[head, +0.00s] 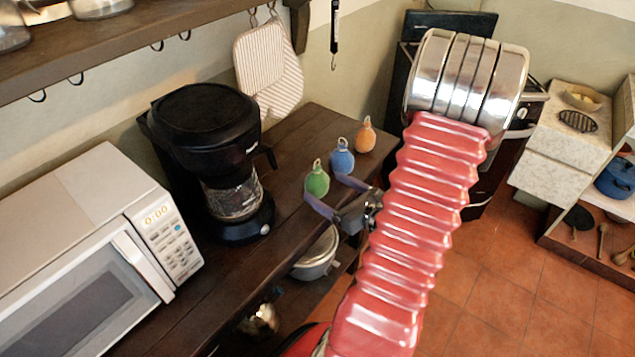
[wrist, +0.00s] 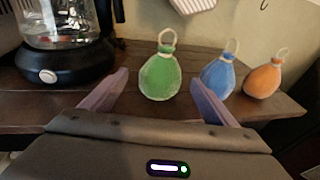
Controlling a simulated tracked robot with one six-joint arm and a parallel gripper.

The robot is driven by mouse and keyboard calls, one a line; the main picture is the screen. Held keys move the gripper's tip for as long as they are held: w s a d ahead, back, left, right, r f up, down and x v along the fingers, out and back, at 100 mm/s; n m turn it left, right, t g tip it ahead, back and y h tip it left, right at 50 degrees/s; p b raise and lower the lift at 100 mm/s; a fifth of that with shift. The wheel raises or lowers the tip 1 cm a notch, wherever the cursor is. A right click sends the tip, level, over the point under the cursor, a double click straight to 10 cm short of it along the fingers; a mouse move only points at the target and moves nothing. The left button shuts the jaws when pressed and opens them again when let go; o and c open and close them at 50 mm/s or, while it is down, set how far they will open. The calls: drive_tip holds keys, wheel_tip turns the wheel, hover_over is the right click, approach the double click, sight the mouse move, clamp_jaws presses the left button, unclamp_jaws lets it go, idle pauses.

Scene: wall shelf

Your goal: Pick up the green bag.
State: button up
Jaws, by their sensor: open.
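The green bag (head: 317,181) stands upright on the dark wooden counter, a small round pouch with a tied neck and a loop on top. In the wrist view the green bag (wrist: 160,76) is ahead of my gripper, between the lines of the two fingers. My gripper (wrist: 156,86) is open, with its purple fingers spread and nothing between the tips that I can see held. In the head view my gripper (head: 328,194) is at the counter's front edge, close to the green bag. Whether a finger touches the bag is not clear.
A blue bag (head: 342,158) and an orange bag (head: 365,136) stand to the right of the green one; the blue bag is close to my right finger. A black coffee maker (head: 213,160) and a white microwave (head: 95,262) are on the left. A pot (head: 317,254) sits below the counter.

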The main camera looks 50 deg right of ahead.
sight(324, 186)
drive_tip(key=shift+x, duration=2.05)
drive_tip(key=shift+w, duration=0.15)
drive_tip(key=shift+d+x, duration=0.2)
drive_tip(key=shift+x, duration=2.25)
drive_tip(key=shift+r, duration=0.1)
drive_tip(key=c, duration=1.4)
